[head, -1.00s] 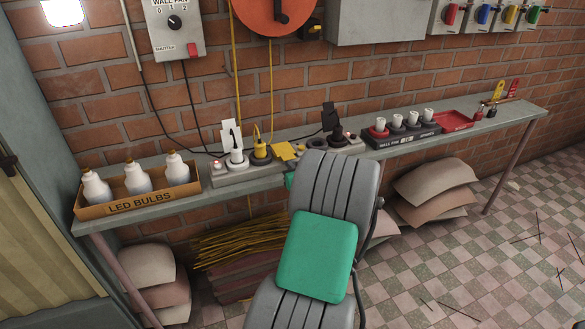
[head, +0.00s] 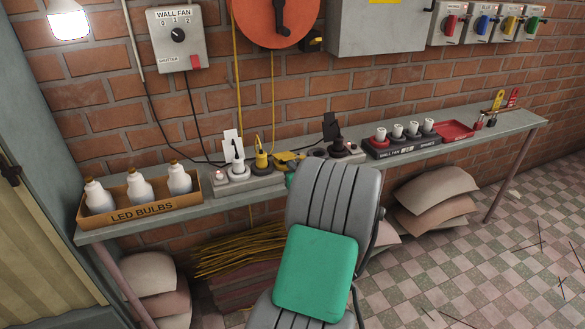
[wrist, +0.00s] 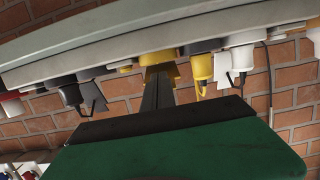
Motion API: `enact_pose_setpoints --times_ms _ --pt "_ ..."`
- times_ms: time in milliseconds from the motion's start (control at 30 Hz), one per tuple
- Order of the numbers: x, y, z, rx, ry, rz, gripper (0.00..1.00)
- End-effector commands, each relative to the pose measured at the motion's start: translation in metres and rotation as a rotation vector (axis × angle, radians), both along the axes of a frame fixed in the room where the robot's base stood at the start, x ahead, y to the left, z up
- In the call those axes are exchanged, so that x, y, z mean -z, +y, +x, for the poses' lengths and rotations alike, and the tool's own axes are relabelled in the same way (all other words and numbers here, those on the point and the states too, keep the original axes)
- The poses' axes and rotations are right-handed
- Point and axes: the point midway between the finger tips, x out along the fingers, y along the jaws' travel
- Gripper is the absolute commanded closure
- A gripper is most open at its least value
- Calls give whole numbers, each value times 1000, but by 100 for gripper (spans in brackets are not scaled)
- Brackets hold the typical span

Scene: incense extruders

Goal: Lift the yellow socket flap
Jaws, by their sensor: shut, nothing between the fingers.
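The yellow flap (head: 284,157) sits on the grey socket strip (head: 250,184) on the bench, right of a yellow plug (head: 262,158). It looks low and fairly flat in the head view. In the wrist view, the yellow flap (wrist: 171,71) shows at the tips of my gripper (wrist: 158,72). The dark fingers are together with nothing held. They overlap the flap in the picture; I cannot tell whether they touch it. In the head view my arm hides most of the gripper.
A white flap (head: 231,140) and a black flap (head: 331,126) stand up on either side. A white plug (head: 238,163) is at left. The bulb box (head: 142,212) is further left. A black socket tray (head: 405,146) and a red tray (head: 456,131) are at right.

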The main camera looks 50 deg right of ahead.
Motion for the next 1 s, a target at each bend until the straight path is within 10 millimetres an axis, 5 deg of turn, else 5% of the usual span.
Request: enact_pose_setpoints --times_ms 1000 --pt "-34 -7 13 0 0 0 100"
